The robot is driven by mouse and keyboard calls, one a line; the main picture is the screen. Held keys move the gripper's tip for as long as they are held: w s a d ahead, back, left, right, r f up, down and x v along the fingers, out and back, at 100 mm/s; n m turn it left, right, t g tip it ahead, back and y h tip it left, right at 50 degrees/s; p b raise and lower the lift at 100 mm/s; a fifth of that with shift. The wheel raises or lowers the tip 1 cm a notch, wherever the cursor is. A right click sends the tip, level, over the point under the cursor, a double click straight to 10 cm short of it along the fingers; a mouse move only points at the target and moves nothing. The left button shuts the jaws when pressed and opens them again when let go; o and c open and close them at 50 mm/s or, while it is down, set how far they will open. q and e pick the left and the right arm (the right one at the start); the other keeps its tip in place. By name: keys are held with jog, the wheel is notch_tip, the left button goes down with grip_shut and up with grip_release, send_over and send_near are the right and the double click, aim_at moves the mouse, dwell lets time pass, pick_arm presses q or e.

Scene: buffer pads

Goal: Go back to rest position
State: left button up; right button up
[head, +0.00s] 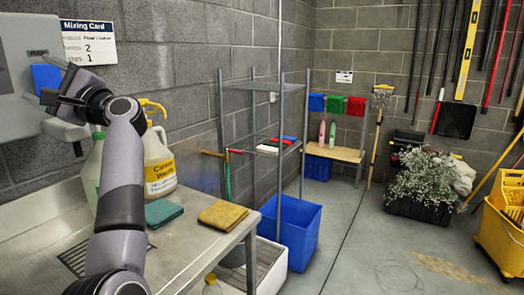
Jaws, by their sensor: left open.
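My left arm rises from the bottom left over the steel counter. My left gripper (60,88) is raised at the upper left, open and with nothing seen between its fingers. It is in front of the grey wall dispenser (22,60), close to its blue push lever (46,75). I cannot tell whether it touches the lever. My right gripper is not in view.
A steel counter (190,247) bears a teal pad (162,212), a yellow pad (222,214), a carpet wash jug (159,160) and another jug (91,175) partly behind my arm. A blue bin (291,232) stands right of it.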

pick_arm(q)
jog(key=d+f+n+t+h, duration=0.8)
jog(key=d+f+n+h, duration=0.1)
jog(key=f+n+h, duration=0.35)
jog(key=d+f+n+t+h, duration=0.8)
jog(key=f+n+h, duration=0.3)
jog(key=f, duration=0.3)
jog(key=s+d+f+m+g, duration=0.2)
jog(key=s+f+m+g, duration=0.25)
jog(key=s+f, duration=0.35)
jog(key=s+d+f+m+g, duration=0.35)
jog(key=s+f+m, duration=0.25)
jog(key=f, duration=0.3)
jog(key=s+a+f+m+g+y, duration=0.1)
jog(key=s+f+m+g, duration=0.3)
jog(key=s, duration=0.7)
jog(key=s+a+f+m+g+y, duration=0.1)
jog(key=s+f+m+g, duration=0.3)
jog(key=s, duration=0.6)
jog(key=w+d+f+t+h, duration=0.2)
jog(key=w+f+t, duration=0.4)
jog(key=f, duration=0.3)
jog(key=shift+w+d+f, duration=0.15)
jog(key=shift+d+f, duration=0.05)
jog(key=shift+d, duration=0.3)
